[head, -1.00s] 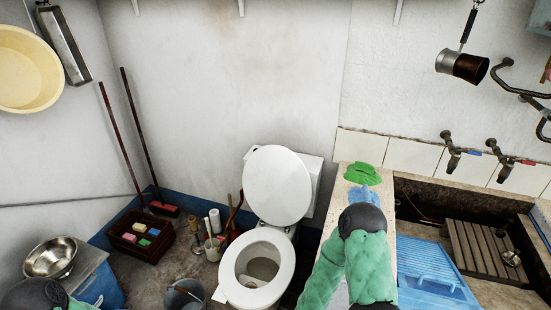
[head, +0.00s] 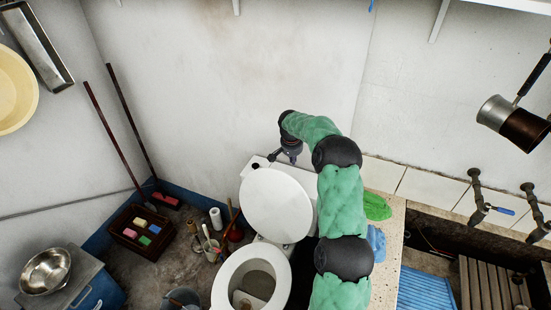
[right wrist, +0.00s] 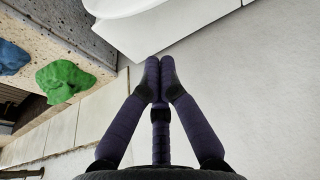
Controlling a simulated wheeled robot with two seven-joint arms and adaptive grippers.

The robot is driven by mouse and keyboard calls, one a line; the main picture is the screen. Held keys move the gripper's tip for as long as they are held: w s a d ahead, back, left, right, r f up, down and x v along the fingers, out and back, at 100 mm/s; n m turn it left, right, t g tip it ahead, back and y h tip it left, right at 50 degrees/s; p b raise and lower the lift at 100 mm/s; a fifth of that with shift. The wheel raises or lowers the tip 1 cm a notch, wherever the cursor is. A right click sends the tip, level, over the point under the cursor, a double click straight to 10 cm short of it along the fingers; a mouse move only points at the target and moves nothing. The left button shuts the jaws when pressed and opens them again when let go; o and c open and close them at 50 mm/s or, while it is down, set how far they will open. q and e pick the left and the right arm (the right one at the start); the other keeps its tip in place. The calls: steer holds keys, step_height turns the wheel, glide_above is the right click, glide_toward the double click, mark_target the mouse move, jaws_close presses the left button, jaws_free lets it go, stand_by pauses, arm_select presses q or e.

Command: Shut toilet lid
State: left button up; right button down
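The white toilet lid (head: 277,205) stands raised, leaning back against the cistern (head: 306,180). The toilet seat (head: 222,284) lies down around the open bowl. My right gripper (head: 272,157) is above the cistern's back edge, behind and above the raised lid, apart from it as far as I can tell. In the right wrist view its dark fingers (right wrist: 160,65) are together at the tips with nothing between them. The lid's white edge (right wrist: 122,5) shows at the top there, beside the cistern (right wrist: 200,22). My left gripper is out of view.
A stone counter (head: 393,230) with a green cloth (head: 376,206) and a blue cloth (head: 376,243) stands right of the toilet. Brushes, a brown crate (head: 127,244) and a bucket (head: 183,299) stand to the left. The wall is close behind the cistern.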

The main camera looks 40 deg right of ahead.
steer(key=d+b+x, duration=0.1)
steer(key=x, duration=0.8)
steer(key=shift+s+a+r, duration=0.1)
steer(key=shift+s+a, duration=0.15)
steer(key=shift+a, duration=0.3)
steer(key=shift+s+a+r, duration=0.15)
steer(key=shift+s+a, duration=0.05)
steer(key=shift+a, duration=0.3)
steer(key=shift+s+a+r, duration=0.1)
steer(key=shift+s+a, duration=0.15)
steer(key=shift+a, duration=0.3)
steer(key=shift+a, duration=0.1)
